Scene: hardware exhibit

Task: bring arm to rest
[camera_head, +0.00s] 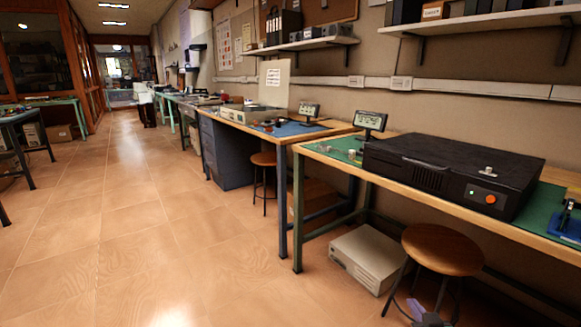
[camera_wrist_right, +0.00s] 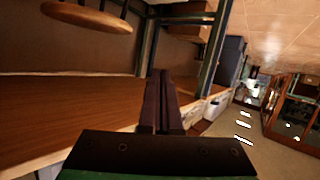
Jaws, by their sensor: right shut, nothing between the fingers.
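My right gripper (camera_head: 420,310) shows at the bottom edge of the head view, low in front of the round wooden stool (camera_head: 443,250). Only its tip end is in the picture. In the right wrist view the two dark fingers (camera_wrist_right: 161,100) lie side by side, shut with nothing between them. The stool seat also shows at the top left of that view (camera_wrist_right: 85,14), apart from the fingers. My left gripper is not in view.
A workbench (camera_head: 450,205) with a black box (camera_head: 450,170) runs along the right. A pale case (camera_head: 368,257) sits on the floor under it. A second bench (camera_head: 290,135) and a stool (camera_head: 264,160) stand farther back. The tiled floor (camera_head: 130,230) at left is clear.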

